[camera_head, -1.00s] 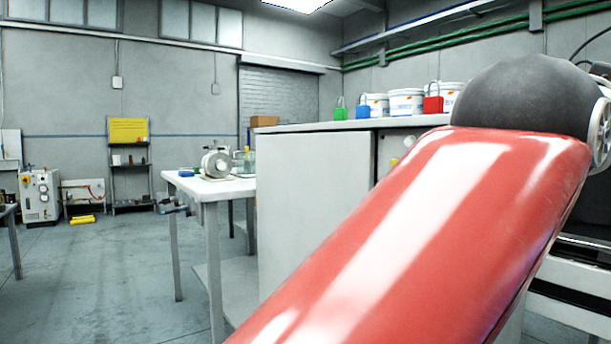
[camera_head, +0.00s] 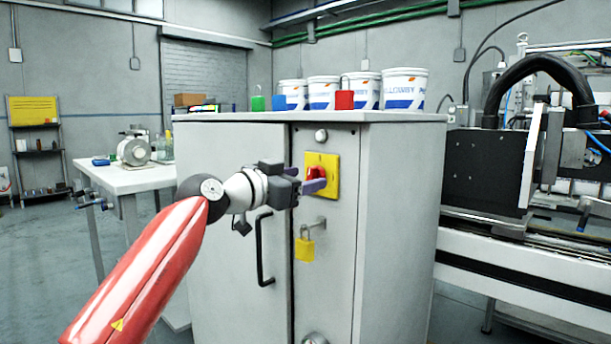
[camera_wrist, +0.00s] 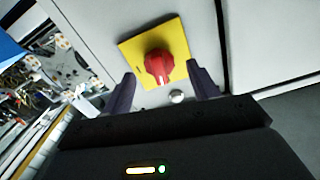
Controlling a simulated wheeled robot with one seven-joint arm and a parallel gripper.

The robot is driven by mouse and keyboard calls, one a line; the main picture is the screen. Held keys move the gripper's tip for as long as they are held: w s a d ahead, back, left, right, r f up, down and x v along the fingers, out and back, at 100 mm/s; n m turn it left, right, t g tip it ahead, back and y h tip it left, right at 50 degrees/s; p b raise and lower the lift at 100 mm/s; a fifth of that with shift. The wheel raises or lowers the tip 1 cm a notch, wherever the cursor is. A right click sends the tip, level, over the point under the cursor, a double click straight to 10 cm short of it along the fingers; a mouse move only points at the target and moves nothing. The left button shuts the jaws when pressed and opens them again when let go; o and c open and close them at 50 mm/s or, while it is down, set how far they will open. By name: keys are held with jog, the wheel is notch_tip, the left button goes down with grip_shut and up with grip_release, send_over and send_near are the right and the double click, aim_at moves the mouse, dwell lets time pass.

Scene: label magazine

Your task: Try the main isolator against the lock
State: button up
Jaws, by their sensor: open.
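The main isolator is a red rotary handle (camera_head: 315,174) on a yellow plate (camera_head: 331,162) on the grey cabinet's front. It also shows in the wrist view as a red knob (camera_wrist: 158,66). A yellow padlock (camera_head: 305,249) hangs from a metal hasp (camera_head: 313,224) below the plate. My gripper (camera_head: 308,181) is open at the isolator. In the wrist view its purple fingers (camera_wrist: 161,70) stand on either side of the red knob, with gaps visible. My gripper partly hides the handle in the head view. I cannot tell whether the fingertips touch the plate.
The grey cabinet (camera_head: 400,200) has a black door handle (camera_head: 263,248) left of the padlock. A workbench (camera_head: 115,178) is at left, a machine (camera_head: 490,165) at right.

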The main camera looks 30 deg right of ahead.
jog(key=shift+x, duration=0.8)
jog(key=c, duration=1)
jog(key=shift+n, duration=1.1)
jog(key=o, duration=1)
